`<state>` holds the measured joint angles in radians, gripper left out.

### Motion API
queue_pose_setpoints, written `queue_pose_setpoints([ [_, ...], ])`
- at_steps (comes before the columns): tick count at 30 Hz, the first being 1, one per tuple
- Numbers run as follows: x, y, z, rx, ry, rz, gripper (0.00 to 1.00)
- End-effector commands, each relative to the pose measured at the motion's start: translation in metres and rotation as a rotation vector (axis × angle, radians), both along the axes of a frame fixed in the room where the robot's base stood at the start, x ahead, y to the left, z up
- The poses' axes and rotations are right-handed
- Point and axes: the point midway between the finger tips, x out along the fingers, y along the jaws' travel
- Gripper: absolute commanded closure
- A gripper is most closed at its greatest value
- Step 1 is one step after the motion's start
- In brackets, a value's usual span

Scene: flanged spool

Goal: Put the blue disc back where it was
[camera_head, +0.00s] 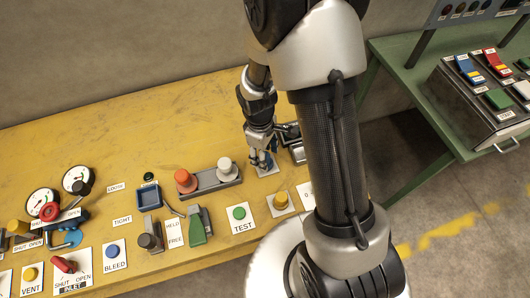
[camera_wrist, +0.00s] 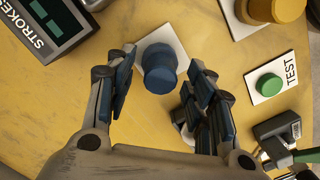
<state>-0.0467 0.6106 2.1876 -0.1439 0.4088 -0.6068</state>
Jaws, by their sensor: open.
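A blue disc-like piece (camera_wrist: 160,68) with a stepped, flanged shape sits on a white card (camera_wrist: 172,32) on the yellow table. My gripper (camera_wrist: 162,78) is open in the wrist view, with one finger on each side of the blue piece. Gaps show between the fingers and the piece, so it is not gripped. In the head view my gripper (camera_head: 262,157) is low over the same card (camera_head: 268,171), and its fingers mostly hide the blue piece.
A grey base (camera_head: 208,185) with an orange knob (camera_head: 185,180) and a pale knob (camera_head: 227,168) stands left of my gripper. A STROKES box (camera_wrist: 48,25) is close by. A green TEST button (camera_head: 239,213) and yellow knob (camera_head: 280,200) are nearer the front. Open table lies behind.

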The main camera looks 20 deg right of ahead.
Motion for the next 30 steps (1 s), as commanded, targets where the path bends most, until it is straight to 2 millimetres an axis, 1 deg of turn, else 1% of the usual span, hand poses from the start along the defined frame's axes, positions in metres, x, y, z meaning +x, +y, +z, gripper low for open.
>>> queue_pose_setpoints([
  [2,0.000,0.000,0.004,0.000,0.000,0.000,0.51],
  [5,0.001,0.001,0.016,-0.001,-0.002,0.000,0.51],
  [15,0.006,0.005,0.089,0.001,-0.005,0.000,0.51],
  [18,0.007,0.006,0.105,0.000,-0.004,0.000,0.51],
  [26,0.006,0.007,0.130,0.001,-0.011,-0.012,0.51],
  [29,0.004,0.006,0.151,0.003,-0.044,-0.056,0.51],
  [30,0.001,0.005,0.162,0.005,-0.060,-0.083,0.51],
])
